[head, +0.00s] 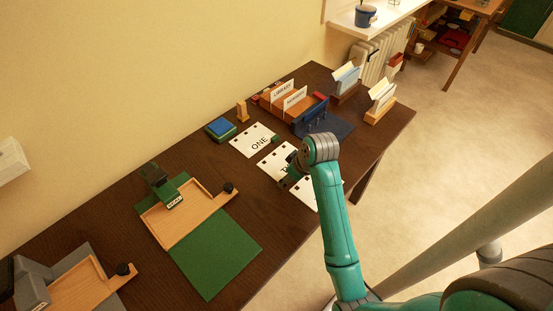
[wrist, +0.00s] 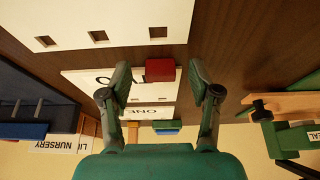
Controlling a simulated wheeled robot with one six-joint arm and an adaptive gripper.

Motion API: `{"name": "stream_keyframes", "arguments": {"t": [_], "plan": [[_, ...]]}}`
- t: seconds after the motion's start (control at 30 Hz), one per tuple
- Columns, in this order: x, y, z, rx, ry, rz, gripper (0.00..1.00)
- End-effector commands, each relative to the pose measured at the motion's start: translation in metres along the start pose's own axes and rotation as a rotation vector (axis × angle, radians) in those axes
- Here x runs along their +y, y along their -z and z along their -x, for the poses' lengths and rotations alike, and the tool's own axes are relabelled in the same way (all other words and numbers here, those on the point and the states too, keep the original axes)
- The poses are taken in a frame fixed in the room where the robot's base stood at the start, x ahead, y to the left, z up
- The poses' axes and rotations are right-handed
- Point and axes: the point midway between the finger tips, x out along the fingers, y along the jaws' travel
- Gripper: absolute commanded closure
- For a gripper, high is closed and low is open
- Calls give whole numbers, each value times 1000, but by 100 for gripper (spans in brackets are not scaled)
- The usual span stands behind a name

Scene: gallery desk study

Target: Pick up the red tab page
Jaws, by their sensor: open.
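Three white pages with square holes lie on the dark desk. The one marked ONE (head: 250,136) is farthest; the middle one (head: 268,168), its lettering partly hidden, is beside my gripper (head: 288,181). The third page (head: 303,195) is partly covered by my arm. In the wrist view, a red tab (wrist: 161,70) sits at the right edge of the middle page (wrist: 75,79). My gripper (wrist: 159,82) is open, with its fingers either side of the red tab in the picture and nothing held. I cannot tell the height above the page. In the head view my arm hides the tab.
A dark blue holder (head: 311,111) and wooden holders marked LIBRARY and NURSERY (head: 294,98) stand beyond the pages. A blue and green stack (head: 220,129) lies near the wall. A wooden tray (head: 185,217) and green mat (head: 218,255) lie to the left.

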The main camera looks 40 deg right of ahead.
Motion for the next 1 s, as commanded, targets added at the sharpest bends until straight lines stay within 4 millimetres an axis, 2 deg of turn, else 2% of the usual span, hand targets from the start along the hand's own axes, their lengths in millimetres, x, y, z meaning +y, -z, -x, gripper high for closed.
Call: {"name": "stream_keyframes", "arguments": {"t": [0.23,0.27,0.4,0.5,0.83,1.0], "plan": [[0,-2,-1,0,0,0,38],[0,-2,-1,0,0,0,40],[0,-2,-1,0,0,0,75],[0,-2,-1,0,1,0,97],[0,-1,0,0,0,1,97],[0,9,6,2,-1,2,97]]}}
